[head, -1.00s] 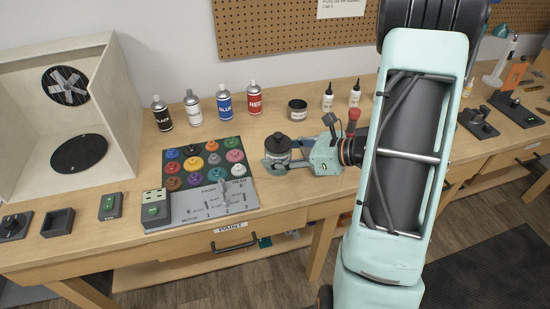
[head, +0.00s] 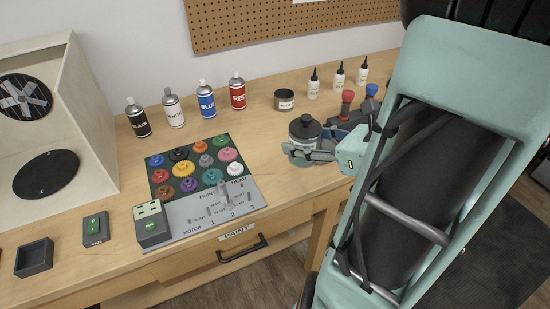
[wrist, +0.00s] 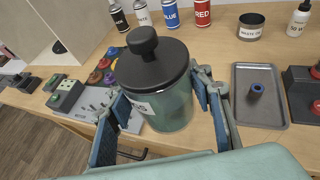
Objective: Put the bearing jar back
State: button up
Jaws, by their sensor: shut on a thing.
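The bearing jar is a clear greenish jar with a black knobbed lid and a white label that is only partly readable. It is in the head view (head: 304,134) right of the paint mat, and large in the wrist view (wrist: 168,105). My gripper (head: 308,154) is shut around the jar's sides, with one finger on each side in the wrist view (wrist: 162,108). The jar looks upright. I cannot tell whether its base is clear of the table.
A grey tray (wrist: 258,98) with a small blue ring lies right of the jar. A dark tin (head: 284,100) and several spray cans (head: 206,101) stand behind. The mat of coloured gears (head: 163,191) is on the left. Red- and blue-topped tools (head: 347,103) stand close behind my gripper.

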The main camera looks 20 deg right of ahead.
jog(key=w+f+b, duration=0.2)
jog(key=w+f, duration=0.1)
jog(key=w, duration=0.1)
jog(key=w+f+b, duration=0.3)
jog(key=w, duration=0.2)
jog(key=w+d+f+b, duration=0.1)
jog(key=w+f+b, duration=0.2)
jog(key=w, duration=0.1)
jog(key=shift+w+f, duration=0.1)
jog(key=shift+w, duration=0.05)
jog(key=shift+w+f+b, duration=0.2)
jog(key=shift+f+b, duration=0.1)
jog(key=shift+w+f+b, duration=0.1)
jog(key=shift+f+b, duration=1.05)
jog(key=shift+f, duration=0.4)
jog(key=shift+f, duration=0.2)
jog(key=o, duration=1.4)
jog(key=shift+c, duration=0.2)
jog(key=shift+r, duration=0.1)
